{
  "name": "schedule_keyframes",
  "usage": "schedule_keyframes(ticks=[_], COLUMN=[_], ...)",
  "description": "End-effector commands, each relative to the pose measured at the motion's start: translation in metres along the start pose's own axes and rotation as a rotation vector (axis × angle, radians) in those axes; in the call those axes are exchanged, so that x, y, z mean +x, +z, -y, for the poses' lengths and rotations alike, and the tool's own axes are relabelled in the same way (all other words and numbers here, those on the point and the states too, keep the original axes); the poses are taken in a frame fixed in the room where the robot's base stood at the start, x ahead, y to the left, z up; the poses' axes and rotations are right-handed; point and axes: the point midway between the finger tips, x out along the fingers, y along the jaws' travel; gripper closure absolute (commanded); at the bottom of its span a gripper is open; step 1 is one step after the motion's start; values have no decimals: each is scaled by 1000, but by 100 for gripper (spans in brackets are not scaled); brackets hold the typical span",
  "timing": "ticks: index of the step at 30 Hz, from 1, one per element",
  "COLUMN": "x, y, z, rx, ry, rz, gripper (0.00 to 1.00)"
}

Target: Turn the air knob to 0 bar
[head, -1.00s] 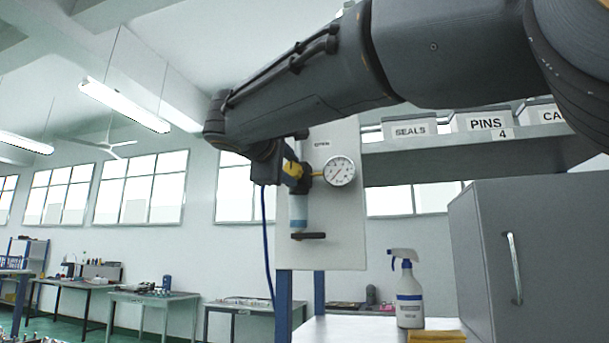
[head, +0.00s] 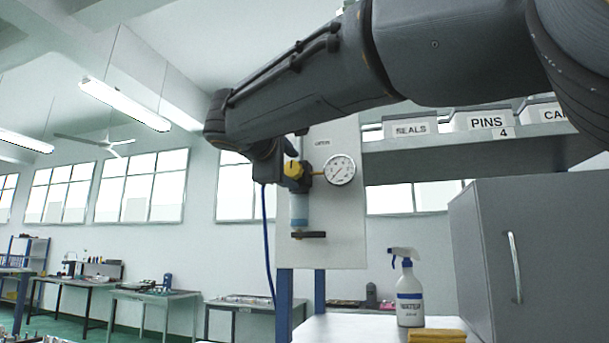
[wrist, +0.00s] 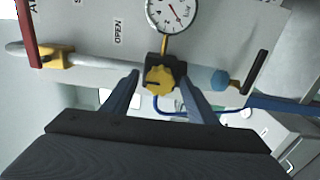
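The yellow air knob (head: 293,169) sits on a dark regulator body on the white panel. In the wrist view the knob (wrist: 160,80) shows face-on with a dark mark at its left side. My gripper (wrist: 160,82) is open, one finger on each side of the knob in the picture, with gaps between; how far the tips are from it in depth I cannot tell.
A blue-grey cylinder (head: 299,208) with a dark handle hangs under the regulator. In the wrist view a pipe (wrist: 95,61) carries a yellow fitting and red lever (wrist: 27,35). A spray bottle (head: 409,290) and yellow cloth (head: 437,336) stand on the bench below.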

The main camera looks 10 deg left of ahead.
Motion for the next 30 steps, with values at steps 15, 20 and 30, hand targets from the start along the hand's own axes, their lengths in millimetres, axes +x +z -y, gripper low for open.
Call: schedule_keyframes(ticks=[15,20,30], x=[-51,-70,-78], y=[-1,-1,0], z=[2,1,0], rx=[2,1,0], ry=[1,1,0], rz=[-4,-2,0], gripper=[47,47,47])
